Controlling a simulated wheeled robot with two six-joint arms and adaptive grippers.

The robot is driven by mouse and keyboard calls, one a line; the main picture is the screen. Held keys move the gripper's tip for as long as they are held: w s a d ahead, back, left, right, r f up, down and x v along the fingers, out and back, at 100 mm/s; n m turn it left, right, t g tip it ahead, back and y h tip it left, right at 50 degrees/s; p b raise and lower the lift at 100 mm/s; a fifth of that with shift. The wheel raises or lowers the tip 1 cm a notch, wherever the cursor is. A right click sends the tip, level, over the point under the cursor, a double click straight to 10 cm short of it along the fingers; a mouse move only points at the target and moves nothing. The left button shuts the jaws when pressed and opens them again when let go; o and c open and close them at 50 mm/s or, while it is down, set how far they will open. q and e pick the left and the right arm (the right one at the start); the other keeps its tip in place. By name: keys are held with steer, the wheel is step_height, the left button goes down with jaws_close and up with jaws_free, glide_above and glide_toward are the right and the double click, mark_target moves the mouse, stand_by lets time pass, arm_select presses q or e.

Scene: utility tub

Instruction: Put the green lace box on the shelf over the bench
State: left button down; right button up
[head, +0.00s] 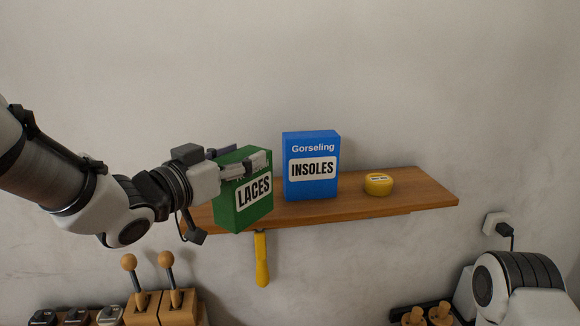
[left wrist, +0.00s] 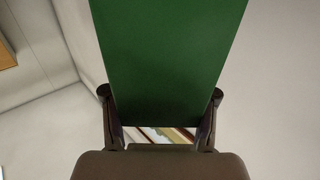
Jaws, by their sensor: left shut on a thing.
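The green lace box (head: 246,205), labelled LACES, is held in my left gripper (head: 242,160) in the head view. The gripper is shut on the upper part of the box from the left. The box is upright with a slight tilt, in front of the left part of the wooden shelf (head: 400,203). Its lower edge shows below the shelf's front edge. I cannot tell whether it touches the shelf. In the left wrist view the green box (left wrist: 168,60) fills the space between the fingers (left wrist: 160,120). My right gripper is not in view.
A blue INSOLES box (head: 312,180) stands on the shelf just right of the green box. A round yellow tin (head: 378,184) sits farther right, with bare shelf around it. A yellow-handled tool (head: 262,262) hangs below. Wooden-knobbed items (head: 160,300) stand lower left. A plug socket (head: 497,224) is at right.

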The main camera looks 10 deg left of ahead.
arm_select(q)
steer(key=shift+w+a+r+p, duration=0.25)
steer(key=shift+w+a+p, duration=0.15)
steer(key=shift+a, duration=0.1)
steer(key=shift+w+a+r+p, duration=0.25)
steer(key=shift+w+a+p, duration=0.1)
steer(key=shift+a, duration=0.1)
steer(key=w+a+f+p, duration=0.4)
steer(key=w+f+p, duration=0.1)
steer(key=w, duration=0.5)
steer(key=shift+w+a+f+p, duration=0.15)
steer(key=shift+f+p, duration=0.1)
steer(key=shift+p, duration=0.15)
steer(key=shift+c, duration=1.3)
jaws_free()
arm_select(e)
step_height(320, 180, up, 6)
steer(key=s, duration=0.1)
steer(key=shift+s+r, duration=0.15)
arm_select(q)
steer(key=shift+r, duration=0.1)
